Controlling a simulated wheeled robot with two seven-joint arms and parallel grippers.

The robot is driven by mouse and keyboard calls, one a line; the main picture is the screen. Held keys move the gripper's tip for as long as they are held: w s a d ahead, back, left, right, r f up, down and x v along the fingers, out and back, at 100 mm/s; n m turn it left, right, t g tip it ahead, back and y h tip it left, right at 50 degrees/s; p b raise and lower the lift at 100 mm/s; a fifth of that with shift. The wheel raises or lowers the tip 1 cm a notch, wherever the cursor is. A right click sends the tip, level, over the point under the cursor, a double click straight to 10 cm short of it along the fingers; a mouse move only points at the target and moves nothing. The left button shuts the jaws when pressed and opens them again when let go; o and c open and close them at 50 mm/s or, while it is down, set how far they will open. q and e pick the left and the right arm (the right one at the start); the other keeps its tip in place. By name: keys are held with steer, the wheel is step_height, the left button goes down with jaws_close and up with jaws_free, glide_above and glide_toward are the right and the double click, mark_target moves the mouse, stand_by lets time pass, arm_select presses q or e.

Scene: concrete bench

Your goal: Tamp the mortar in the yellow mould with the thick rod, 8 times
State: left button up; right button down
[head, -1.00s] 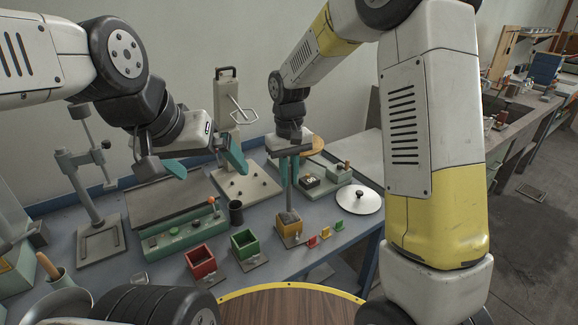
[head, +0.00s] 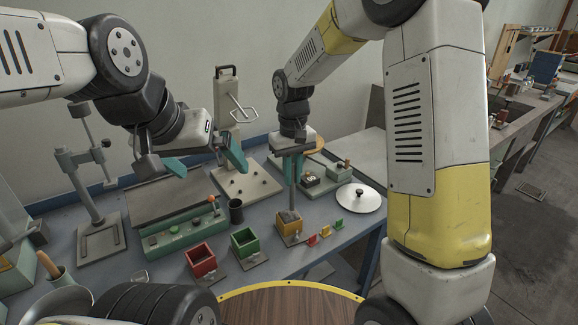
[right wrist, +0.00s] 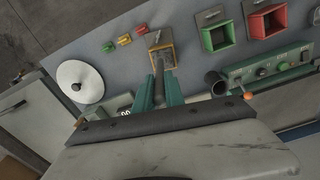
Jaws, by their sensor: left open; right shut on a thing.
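The yellow mould (head: 289,226) stands on a small base plate on the bench, with grey mortar (head: 288,216) showing at its top. It also shows in the right wrist view (right wrist: 174,54). My right gripper (head: 292,155) is shut on the thick grey rod (head: 292,190), held upright above the mould. The rod's lower end is at the mould's mouth; I cannot tell whether it touches the mortar. In the right wrist view the rod (right wrist: 159,85) runs from between the teal fingers toward the mould. My left gripper (head: 206,165) is open and empty above the bench, away from the mould.
Green (head: 245,243) and red (head: 201,260) moulds stand left of the yellow one. A dark cup (head: 236,210) and a green control box (head: 182,236) stand behind left.

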step_height(320, 180, down, 4)
steer(key=shift+a+r, duration=0.1)
steer(key=shift+r, duration=0.05)
steer(key=shift+a+r, duration=0.2)
steer(key=shift+r, duration=0.75)
steer(key=shift+a+r, duration=0.15)
steer(key=shift+r, duration=0.8)
